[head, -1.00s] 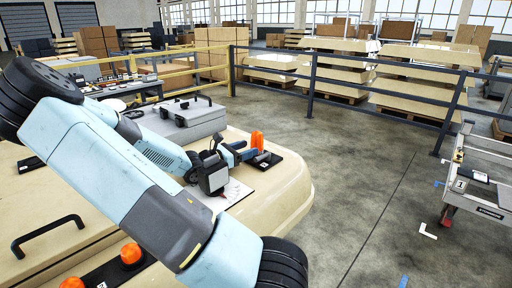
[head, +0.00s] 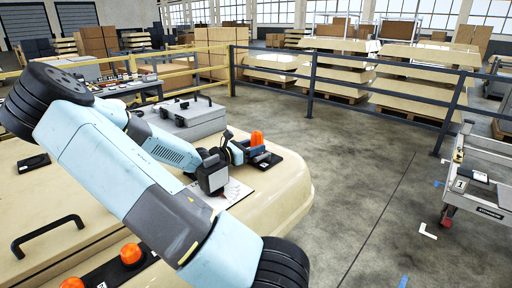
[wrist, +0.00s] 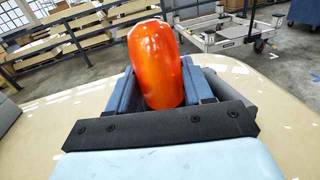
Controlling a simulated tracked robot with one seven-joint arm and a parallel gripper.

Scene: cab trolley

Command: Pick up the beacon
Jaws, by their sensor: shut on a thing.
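The orange beacon (head: 257,137) stands upright near the far right corner of the cream cab roof, by a black plate (head: 273,165). My gripper (head: 249,151) reaches it from the left, low over the roof. In the wrist view the glossy orange beacon (wrist: 155,60) rises between the two blue fingers, and the gripper (wrist: 158,88) is shut on it. The beacon's lower end is hidden behind the dark gripper body there, so I cannot tell whether it is clear of the plate.
Two more orange beacons (head: 131,253) (head: 71,283) sit at the roof's near edge, beside a black handle (head: 46,236). A grey case (head: 190,116) lies behind my arm. A yellow and dark railing (head: 310,85) runs beyond. A grey trolley (head: 480,185) stands right; floor between is clear.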

